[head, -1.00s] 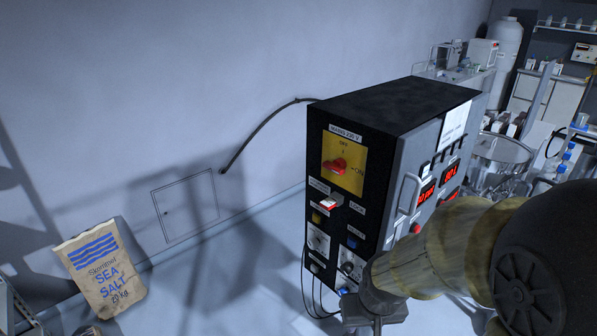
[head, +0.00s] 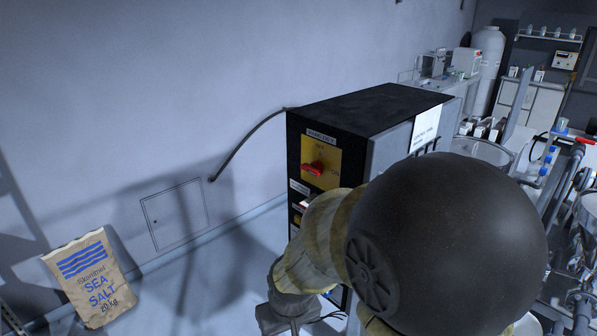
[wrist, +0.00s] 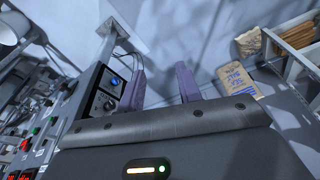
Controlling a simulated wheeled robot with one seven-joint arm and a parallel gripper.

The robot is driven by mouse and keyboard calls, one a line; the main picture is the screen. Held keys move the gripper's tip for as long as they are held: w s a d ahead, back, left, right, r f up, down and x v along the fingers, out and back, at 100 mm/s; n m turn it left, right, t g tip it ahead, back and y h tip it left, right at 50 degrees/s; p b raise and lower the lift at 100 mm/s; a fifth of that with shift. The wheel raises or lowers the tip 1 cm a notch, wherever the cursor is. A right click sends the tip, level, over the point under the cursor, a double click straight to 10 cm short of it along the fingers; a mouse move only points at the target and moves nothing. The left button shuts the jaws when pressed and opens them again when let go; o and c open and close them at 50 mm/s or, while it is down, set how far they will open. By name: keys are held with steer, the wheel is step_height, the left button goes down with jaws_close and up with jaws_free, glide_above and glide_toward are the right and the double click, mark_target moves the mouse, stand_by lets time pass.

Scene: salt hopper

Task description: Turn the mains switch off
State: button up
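The mains switch (head: 313,169) is a red rotary handle on a yellow plate, high on the narrow side of a black and grey control cabinet (head: 365,110). Its handle lies roughly level across the plate, and its small lettering is too blurred to read now. My gripper (head: 287,318) is below and left of the switch, in front of the cabinet, clear of the handle. In the wrist view its two purple-grey fingers (wrist: 162,85) stand apart with nothing between them. My arm hides the cabinet's lower controls in the head view.
A sea salt sack (head: 92,277) leans at the lower left. A grey cable (head: 245,145) runs from the wall to the cabinet. A blue button (wrist: 115,80) shows beside the fingers in the wrist view. Lab equipment crowds the right.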

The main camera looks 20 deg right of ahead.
steer(key=shift+w, duration=0.1)
steer(key=w+d+r+n+h+b, duration=0.3)
steer(key=w+d+n+h+b, duration=0.25)
steer(key=w+h, duration=0.4)
steer(key=w+a+r+m+t+h+b, duration=0.1)
steer(key=w+a+r+t+h+b, duration=0.1)
steer(key=w+r+h, duration=0.5)
steer(key=w+a+r+t, duration=0.1)
steer(key=w+r, duration=0.3)
steer(key=r, duration=0.4)
steer(key=shift+w+a+t, duration=0.3)
steer(key=shift+w+a, duration=0.05)
steer(key=shift+m+h, duration=0.25)
